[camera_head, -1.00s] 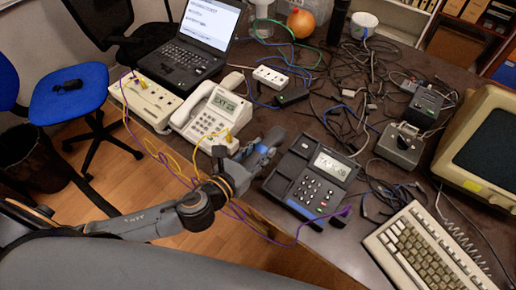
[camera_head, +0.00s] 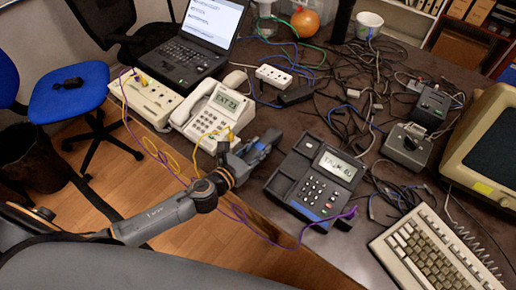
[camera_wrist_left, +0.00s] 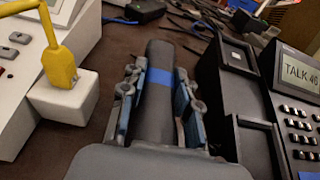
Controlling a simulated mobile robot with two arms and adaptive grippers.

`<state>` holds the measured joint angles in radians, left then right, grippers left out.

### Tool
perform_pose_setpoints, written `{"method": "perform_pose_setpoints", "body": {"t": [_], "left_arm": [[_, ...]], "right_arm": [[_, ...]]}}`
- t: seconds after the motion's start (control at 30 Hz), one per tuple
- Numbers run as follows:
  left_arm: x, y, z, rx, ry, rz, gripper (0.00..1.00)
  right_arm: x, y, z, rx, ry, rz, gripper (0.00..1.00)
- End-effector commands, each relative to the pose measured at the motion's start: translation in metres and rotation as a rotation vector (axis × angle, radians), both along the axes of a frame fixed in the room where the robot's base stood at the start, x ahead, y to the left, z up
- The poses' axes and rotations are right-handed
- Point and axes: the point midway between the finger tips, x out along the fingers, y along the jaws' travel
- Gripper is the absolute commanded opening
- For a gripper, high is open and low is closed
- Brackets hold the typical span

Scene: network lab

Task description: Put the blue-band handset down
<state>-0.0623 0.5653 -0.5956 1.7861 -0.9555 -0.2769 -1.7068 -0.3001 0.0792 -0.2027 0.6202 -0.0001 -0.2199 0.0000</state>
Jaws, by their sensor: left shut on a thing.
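The blue-band handset (camera_wrist_left: 154,110) is a dark grey bar with a blue band around it. In the left wrist view it lies between the two fingers of my left gripper (camera_wrist_left: 157,104), which is shut on it. In the head view my left gripper (camera_head: 254,152) is between the white phone and the black desk phone (camera_head: 315,181). The black phone's long cradle (camera_head: 288,177) on its left side is empty, and its screen (camera_wrist_left: 300,71) reads TALK. The handset is left of this phone, and its height above the table is hard to tell. My right gripper is not in view.
A white phone (camera_head: 207,128) stands left of my gripper, with a yellow plug (camera_wrist_left: 60,62) near it. Tangled cables (camera_head: 350,85) cover the table's middle. A purple cable (camera_head: 330,219) runs along the front edge. A beige keyboard (camera_head: 430,250) is at the right.

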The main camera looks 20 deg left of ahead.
Motion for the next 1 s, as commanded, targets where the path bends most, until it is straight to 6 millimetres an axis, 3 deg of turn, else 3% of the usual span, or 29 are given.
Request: {"method": "perform_pose_setpoints", "body": {"t": [0.2,0.23,0.33,0.7,0.87,1.0], "left_arm": [[0.0,0.0,-0.003,0.001,-0.001,0.0,0.0],[0.0,0.0,-0.003,0.001,0.0,0.0,0.35],[0.0,0.0,-0.002,0.001,0.0,0.0,0.54],[0.0,0.0,0.003,0.0,0.0,0.0,0.54],[-0.022,0.008,0.003,0.002,0.003,-0.001,0.54],[-0.051,0.018,0.008,0.002,0.004,-0.002,0.54]], "right_arm": [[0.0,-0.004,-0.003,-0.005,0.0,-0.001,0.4],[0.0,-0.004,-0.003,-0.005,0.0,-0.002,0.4],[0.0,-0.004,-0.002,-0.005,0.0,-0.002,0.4],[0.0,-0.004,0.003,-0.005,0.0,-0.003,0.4],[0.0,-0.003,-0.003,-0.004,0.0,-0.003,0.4],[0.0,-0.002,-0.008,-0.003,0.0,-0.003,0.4]]}}
